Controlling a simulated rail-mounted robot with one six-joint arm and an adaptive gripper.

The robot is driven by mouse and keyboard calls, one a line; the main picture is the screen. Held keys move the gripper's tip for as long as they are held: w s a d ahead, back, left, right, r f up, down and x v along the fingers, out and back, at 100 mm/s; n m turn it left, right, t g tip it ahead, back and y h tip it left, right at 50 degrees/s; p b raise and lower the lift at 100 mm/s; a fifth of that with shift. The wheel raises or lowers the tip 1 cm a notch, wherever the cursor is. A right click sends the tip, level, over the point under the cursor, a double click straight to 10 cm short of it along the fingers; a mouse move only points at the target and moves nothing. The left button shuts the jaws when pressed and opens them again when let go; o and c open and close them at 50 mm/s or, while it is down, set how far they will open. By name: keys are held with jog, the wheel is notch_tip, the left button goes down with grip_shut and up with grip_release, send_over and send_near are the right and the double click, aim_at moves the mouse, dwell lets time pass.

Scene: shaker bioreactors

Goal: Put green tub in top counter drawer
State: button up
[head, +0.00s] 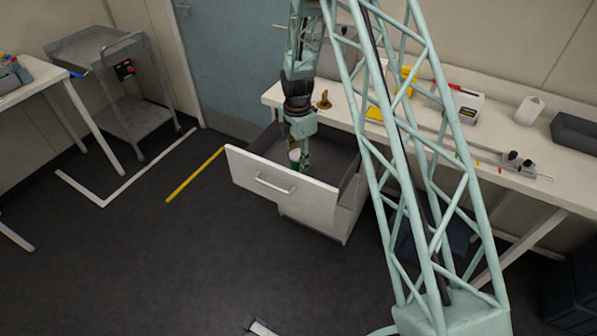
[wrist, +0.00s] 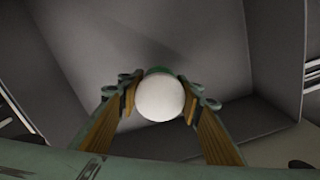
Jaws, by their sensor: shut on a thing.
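The green tub (head: 294,164) has a pale round lid and shows small in the head view, just behind the front panel of the open top drawer (head: 280,190). In the wrist view the tub's white lid (wrist: 160,97) fills the space between the fingers, with a little green behind it. My gripper (wrist: 160,105) is shut on the tub, with a finger on either side, and points down into the drawer. The grey drawer interior (wrist: 190,40) looks empty around it. I cannot tell whether the tub touches the drawer floor.
The white counter (head: 500,145) above the drawer holds a small brass-coloured object (head: 324,101), a white box (head: 465,105), a white cup (head: 529,110) and a dark tray (head: 577,133). A grey trolley (head: 105,85) stands at the left.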

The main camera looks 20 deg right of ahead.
aim_at(298, 153)
jog(key=shift+f, duration=0.6)
jog(key=shift+f, duration=0.15)
jog(key=shift+f+b, duration=0.35)
jog(key=shift+f, duration=1.4)
jog(key=shift+f, duration=0.15)
jog(key=o, duration=0.9)
jog(key=shift+r, duration=0.2)
notch_tip(298, 153, up, 10)
jog(key=shift+w+r+p, duration=0.1)
jog(key=shift+r+p, duration=0.15)
jog(key=shift+p, duration=0.65)
jog(key=shift+r, duration=0.7)
